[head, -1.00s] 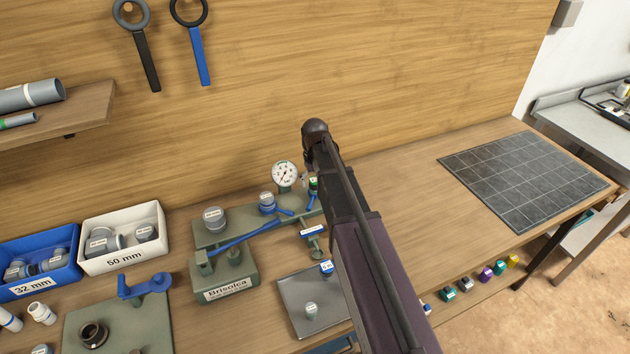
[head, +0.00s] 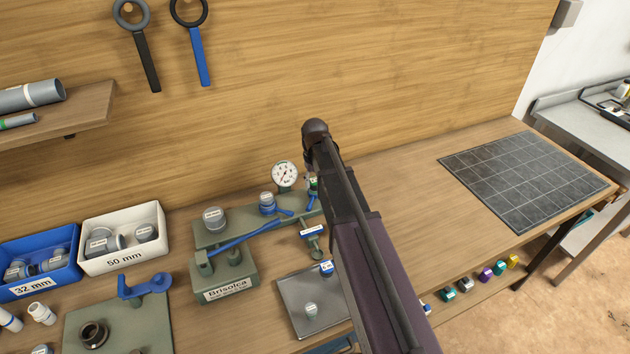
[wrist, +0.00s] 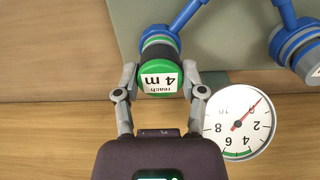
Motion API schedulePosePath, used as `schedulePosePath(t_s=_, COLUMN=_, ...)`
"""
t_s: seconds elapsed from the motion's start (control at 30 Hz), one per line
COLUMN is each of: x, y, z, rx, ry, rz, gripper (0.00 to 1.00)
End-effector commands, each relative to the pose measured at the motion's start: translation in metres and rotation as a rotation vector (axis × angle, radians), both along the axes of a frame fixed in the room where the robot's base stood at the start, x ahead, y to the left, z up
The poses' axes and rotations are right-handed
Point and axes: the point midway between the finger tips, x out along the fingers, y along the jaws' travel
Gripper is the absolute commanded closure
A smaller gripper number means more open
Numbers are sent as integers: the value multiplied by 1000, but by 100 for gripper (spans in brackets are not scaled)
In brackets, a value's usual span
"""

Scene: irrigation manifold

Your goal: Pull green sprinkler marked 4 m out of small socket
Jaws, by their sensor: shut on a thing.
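The green sprinkler (wrist: 160,79) shows in the wrist view with a white label reading "reach 4 m", upside down in the picture. My gripper (wrist: 160,82) is shut on it, one finger on each side. A grey ring and a blue fitting (wrist: 160,36) show right behind the sprinkler, on the grey-green manifold plate (wrist: 205,30). I cannot tell whether the sprinkler is still seated in the socket, as its lower end is hidden. In the head view only a sliver of green (head: 313,183) shows beside my arm, which hides most of the gripper.
A pressure gauge (wrist: 240,127) stands close to my gripper's right finger in the wrist view. A blue-and-grey fitting (head: 267,203) with blue handles is nearby on the manifold. A grey tray (head: 300,290) lies in front. The bench is clear right of my arm, up to a dark grid mat (head: 525,180).

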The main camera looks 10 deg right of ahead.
Motion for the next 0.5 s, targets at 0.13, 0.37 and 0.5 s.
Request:
schedulePosePath(t_s=0.13, x=0, y=0, z=3, rx=0, ry=0, rz=0, gripper=100)
schedulePosePath(t_s=0.37, x=0, y=0, z=9, rx=0, ry=0, rz=0, gripper=100)
schedulePosePath(t_s=0.5, x=0, y=0, z=11, rx=0, ry=0, rz=0, gripper=100)
